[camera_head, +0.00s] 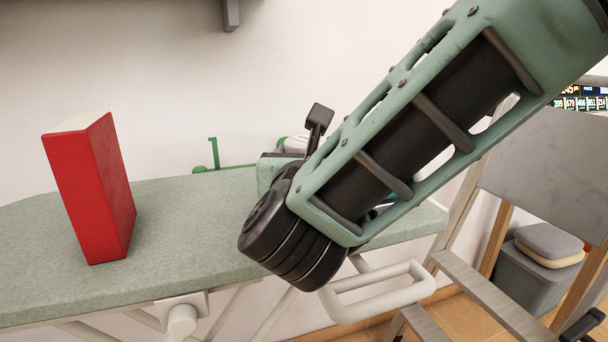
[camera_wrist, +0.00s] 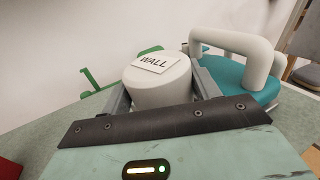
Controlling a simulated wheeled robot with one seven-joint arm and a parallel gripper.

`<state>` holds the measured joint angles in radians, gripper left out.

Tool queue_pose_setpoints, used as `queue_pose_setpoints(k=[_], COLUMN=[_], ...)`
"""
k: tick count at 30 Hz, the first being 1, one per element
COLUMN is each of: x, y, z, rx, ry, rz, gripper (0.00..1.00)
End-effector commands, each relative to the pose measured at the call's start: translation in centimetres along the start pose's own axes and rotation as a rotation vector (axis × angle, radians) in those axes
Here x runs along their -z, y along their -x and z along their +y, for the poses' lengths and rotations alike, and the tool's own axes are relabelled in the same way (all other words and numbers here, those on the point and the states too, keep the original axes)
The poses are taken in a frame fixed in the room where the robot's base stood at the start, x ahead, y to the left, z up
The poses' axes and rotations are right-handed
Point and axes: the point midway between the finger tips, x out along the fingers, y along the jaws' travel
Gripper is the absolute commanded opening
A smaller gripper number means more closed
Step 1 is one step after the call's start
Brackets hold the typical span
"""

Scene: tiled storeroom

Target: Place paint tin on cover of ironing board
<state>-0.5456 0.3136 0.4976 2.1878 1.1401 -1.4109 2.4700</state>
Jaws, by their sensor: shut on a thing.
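The paint tin (camera_wrist: 158,85) is a pale cylinder with a "WALL" label on its top, seen in the wrist view. My gripper (camera_wrist: 160,92) is shut on it, one finger on each side. In the head view my gripper (camera_head: 288,160) is over the far side of the ironing board, and my arm hides most of the tin. The ironing board's grey-green cover (camera_head: 185,235) spans the left and middle of the head view. The tin is upright or nearly so. I cannot tell whether its base touches the cover.
A red box (camera_head: 92,190) stands on the cover at left. A teal object with a white handle (camera_wrist: 250,75) is close right of the tin. A green item (camera_head: 214,155) shows behind the board. A chair (camera_head: 545,165) stands at right. The cover between box and gripper is clear.

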Motion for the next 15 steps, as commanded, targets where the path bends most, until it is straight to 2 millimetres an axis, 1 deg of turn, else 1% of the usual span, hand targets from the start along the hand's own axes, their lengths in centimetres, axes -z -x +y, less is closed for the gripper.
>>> queue_pose_setpoints(k=[1, 3, 5, 15], x=[0.9, 2.0, 2.5, 2.7], y=[0.0, 0.0, 0.0, 0.0], z=[0.0, 0.0, 0.0, 0.0], rx=[0.000, 0.000, 0.000, 0.001], ry=[0.003, 0.002, 0.001, -0.002], rz=[0.000, 0.001, 0.000, -0.002], gripper=[0.24, 0.24, 0.24, 0.24])
